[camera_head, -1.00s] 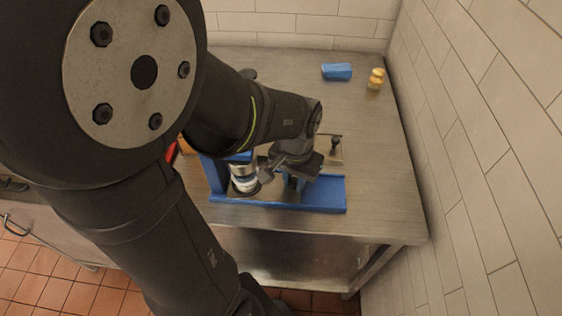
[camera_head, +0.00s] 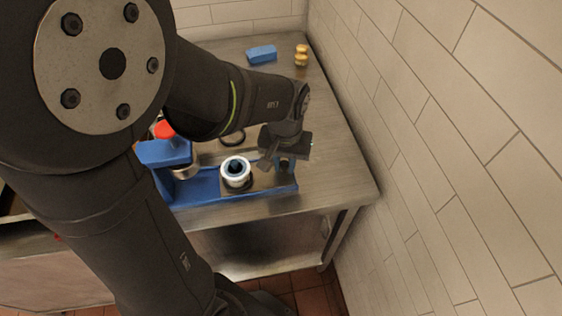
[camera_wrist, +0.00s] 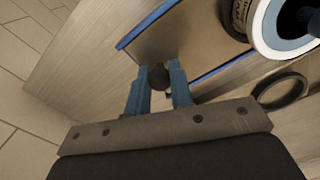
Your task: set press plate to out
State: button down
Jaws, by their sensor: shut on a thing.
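The press plate (camera_head: 263,181) is a tan slide in the blue press base (camera_head: 205,188), and it also shows in the wrist view (camera_wrist: 190,35). A white ring mould (camera_head: 236,171) with a blue and dark centre stands on it, to the right of the blue press head (camera_head: 165,154) and clear of it. My gripper (camera_head: 277,165) is at the plate's right end. In the wrist view its two blue fingers (camera_wrist: 158,88) are shut on a dark round knob (camera_wrist: 158,75) at the plate's end. The arm hides part of the press.
A dark ring (camera_head: 233,137) lies on the metal table behind the press. A red knob (camera_head: 164,129) shows by the press head. A blue block (camera_head: 262,53) and a yellow stacked piece (camera_head: 301,56) stand at the back. A tiled wall (camera_head: 440,150) bounds the right side.

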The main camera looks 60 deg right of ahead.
jog(key=c, duration=1.4)
grip_release()
jog(key=shift+s+d+r, duration=0.1)
jog(key=shift+s+d, duration=0.1)
jog(key=shift+d, duration=0.05)
jog(key=shift+o, duration=0.5)
jog(key=shift+a, duration=0.1)
notch_tip(320, 180, up, 17)
jog(key=shift+r, duration=0.15)
notch_tip(320, 180, down, 18)
jog(key=shift+w+r, duration=0.1)
jog(key=shift+r, duration=0.1)
jog(key=shift+a, duration=0.15)
